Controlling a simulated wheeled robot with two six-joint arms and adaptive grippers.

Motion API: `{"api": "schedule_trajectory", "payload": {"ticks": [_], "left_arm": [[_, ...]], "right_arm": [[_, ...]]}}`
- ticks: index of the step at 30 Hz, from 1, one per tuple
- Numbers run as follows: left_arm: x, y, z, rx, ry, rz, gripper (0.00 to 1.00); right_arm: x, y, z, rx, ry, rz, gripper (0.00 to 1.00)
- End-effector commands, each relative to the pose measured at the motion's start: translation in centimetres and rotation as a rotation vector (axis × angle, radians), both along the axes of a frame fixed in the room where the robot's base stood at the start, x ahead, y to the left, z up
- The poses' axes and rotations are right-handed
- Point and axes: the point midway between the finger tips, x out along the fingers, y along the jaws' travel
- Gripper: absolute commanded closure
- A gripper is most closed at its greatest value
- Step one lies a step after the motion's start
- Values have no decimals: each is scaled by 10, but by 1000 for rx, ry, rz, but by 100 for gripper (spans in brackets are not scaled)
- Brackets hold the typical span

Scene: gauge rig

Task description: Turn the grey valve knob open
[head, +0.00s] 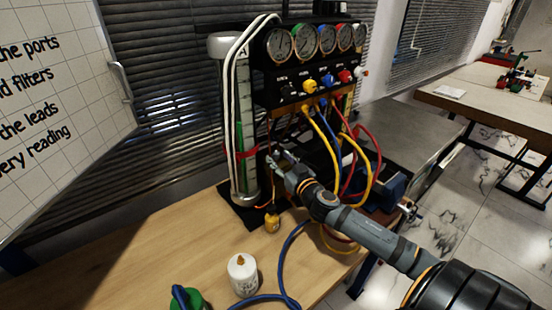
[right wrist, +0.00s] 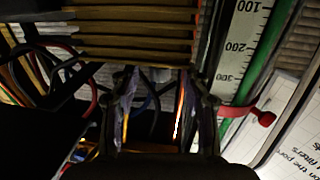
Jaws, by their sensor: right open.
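The gauge rig stands on the wooden table, with a row of small knobs on its black panel (head: 315,82) below the gauges. The knobs include a yellow one (head: 309,86), a blue one (head: 327,80), a red one (head: 345,75) and a pale one (head: 361,71). A dark knob (head: 288,90) is at the left end; I cannot tell for certain which knob is the grey one. My right gripper (head: 275,161) is below the panel, beside the clear column. In the right wrist view the right gripper (right wrist: 160,95) is open and empty. My left gripper is not in view.
A clear graduated column (head: 243,130) stands left of the rig. Yellow, blue and red hoses (head: 368,150) hang right of my gripper. A white bottle (head: 243,275) and a green object (head: 186,298) are at the front. The table's left part is clear.

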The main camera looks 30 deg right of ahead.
Motion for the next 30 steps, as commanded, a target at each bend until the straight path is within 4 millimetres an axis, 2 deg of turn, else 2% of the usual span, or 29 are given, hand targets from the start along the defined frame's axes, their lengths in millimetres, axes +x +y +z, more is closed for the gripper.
{"api": "schedule_trajectory", "payload": {"ticks": [3,7,17,20,27,28,30], "left_arm": [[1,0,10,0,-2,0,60],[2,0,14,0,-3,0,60],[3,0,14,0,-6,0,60],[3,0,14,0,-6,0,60],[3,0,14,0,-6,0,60],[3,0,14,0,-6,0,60],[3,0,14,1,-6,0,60]], "right_arm": [[14,-3,4,6,1,-5,53],[24,-2,2,2,0,-2,53],[28,-2,0,-3,0,1,53],[28,-2,0,-3,0,1,64],[28,-2,0,-3,0,1,97],[28,-2,0,-3,0,1,100],[27,-2,0,-3,0,1,100]]}}
